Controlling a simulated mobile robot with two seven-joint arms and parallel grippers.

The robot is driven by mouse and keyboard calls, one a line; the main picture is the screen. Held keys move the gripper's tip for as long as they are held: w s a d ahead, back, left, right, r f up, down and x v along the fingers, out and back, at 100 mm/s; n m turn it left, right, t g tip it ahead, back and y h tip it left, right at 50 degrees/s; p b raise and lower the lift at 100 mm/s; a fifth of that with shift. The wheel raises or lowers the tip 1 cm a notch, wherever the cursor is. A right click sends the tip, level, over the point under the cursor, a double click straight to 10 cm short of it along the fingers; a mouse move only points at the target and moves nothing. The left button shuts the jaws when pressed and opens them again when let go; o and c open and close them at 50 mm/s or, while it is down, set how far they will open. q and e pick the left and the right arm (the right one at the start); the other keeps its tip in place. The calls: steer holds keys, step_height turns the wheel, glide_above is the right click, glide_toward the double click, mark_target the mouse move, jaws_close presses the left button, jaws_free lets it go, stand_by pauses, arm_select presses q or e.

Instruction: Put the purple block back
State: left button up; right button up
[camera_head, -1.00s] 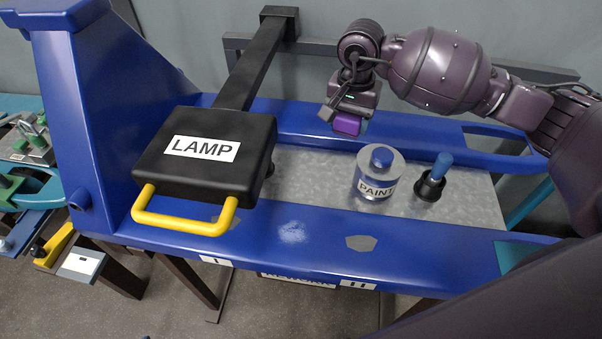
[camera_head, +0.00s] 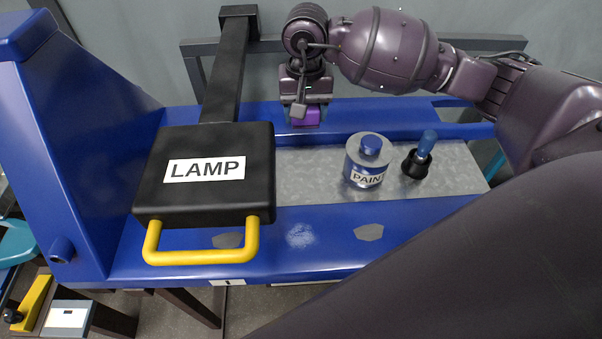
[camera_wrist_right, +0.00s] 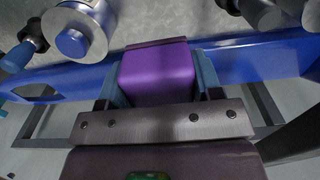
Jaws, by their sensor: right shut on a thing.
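The purple block (camera_head: 306,117) is held in my right gripper (camera_head: 304,112), over the far blue rail of the bench. In the right wrist view the purple block (camera_wrist_right: 158,72) fills the space between the fingers of my right gripper (camera_wrist_right: 158,84), which are shut on its sides. In the head view the gripper points down and partly covers the block. I cannot tell whether the block touches the rail. My left gripper is not in view.
A black box marked LAMP (camera_head: 203,190) with a yellow handle (camera_head: 203,257) stands left of the block. A paint can (camera_head: 366,172) and a blue-handled tool in a black holder (camera_head: 418,160) stand to the right. The grey bench top (camera_head: 308,178) between is clear.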

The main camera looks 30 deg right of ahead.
steer(key=b, duration=0.1)
glide_above(304, 178)
step_height(304, 178, down, 14)
steer(key=shift+r, duration=0.1)
steer(key=shift+f, duration=0.75)
step_height(304, 178, down, 4)
steer(key=shift+w+f+b, duration=0.1)
steer(key=shift+b, duration=0.3)
steer(key=shift+f, duration=0.1)
steer(key=o, duration=1.2)
steer(key=shift+o, duration=0.2)
steer(key=shift+r, duration=0.2)
